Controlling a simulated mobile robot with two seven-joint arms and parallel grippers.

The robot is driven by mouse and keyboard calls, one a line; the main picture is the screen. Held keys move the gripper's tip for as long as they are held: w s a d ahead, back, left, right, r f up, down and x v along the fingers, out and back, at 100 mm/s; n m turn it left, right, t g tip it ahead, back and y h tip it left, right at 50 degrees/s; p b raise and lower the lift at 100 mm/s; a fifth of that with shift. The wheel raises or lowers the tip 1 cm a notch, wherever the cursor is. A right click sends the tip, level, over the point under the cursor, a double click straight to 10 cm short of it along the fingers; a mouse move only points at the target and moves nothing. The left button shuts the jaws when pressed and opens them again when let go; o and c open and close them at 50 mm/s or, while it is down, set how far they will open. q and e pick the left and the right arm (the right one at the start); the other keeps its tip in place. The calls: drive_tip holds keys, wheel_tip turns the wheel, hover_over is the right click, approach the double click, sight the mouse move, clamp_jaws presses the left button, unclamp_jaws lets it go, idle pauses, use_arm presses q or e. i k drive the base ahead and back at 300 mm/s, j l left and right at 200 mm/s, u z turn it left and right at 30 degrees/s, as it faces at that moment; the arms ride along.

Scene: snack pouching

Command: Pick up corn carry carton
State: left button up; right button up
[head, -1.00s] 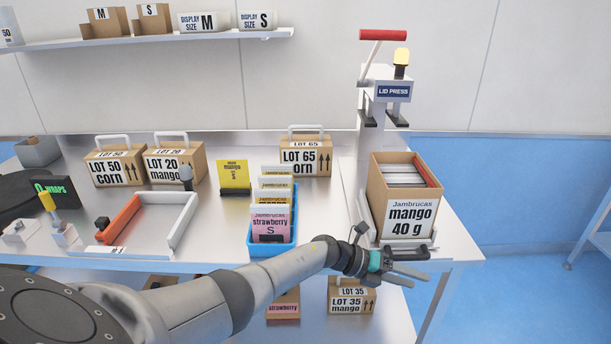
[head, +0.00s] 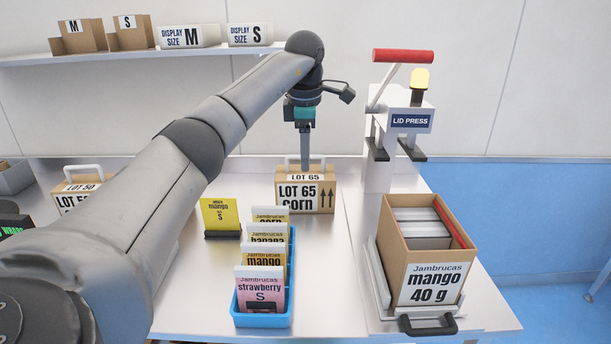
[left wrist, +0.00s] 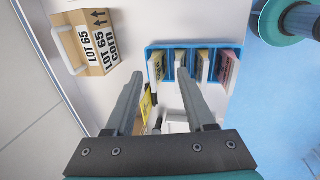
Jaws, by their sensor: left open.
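The LOT 65 corn carton (head: 325,196) is a brown box with a white carry handle, standing upright at the back of the bench. It also shows at the upper left of the left wrist view (left wrist: 100,48). My left gripper (head: 304,160) points down, and in the head view its fingers overlap the carton's handle. In the left wrist view the left gripper (left wrist: 160,78) is open and empty, with the carton off to the left of the fingers. A LOT 50 corn carton (head: 70,203) stands at the left, partly hidden by my arm. My right gripper is not in view.
A blue rack (head: 262,321) of snack pouches stands in front of the LOT 65 carton, beside a yellow mango card (head: 220,214). The lid press (head: 410,121) and a mango 40 g box (head: 432,287) are at the right. A shelf (head: 120,57) hangs behind.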

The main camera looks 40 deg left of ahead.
sight(313, 191)
drive_tip(key=i+j, duration=0.7)
drive_tip(key=j, duration=0.2)
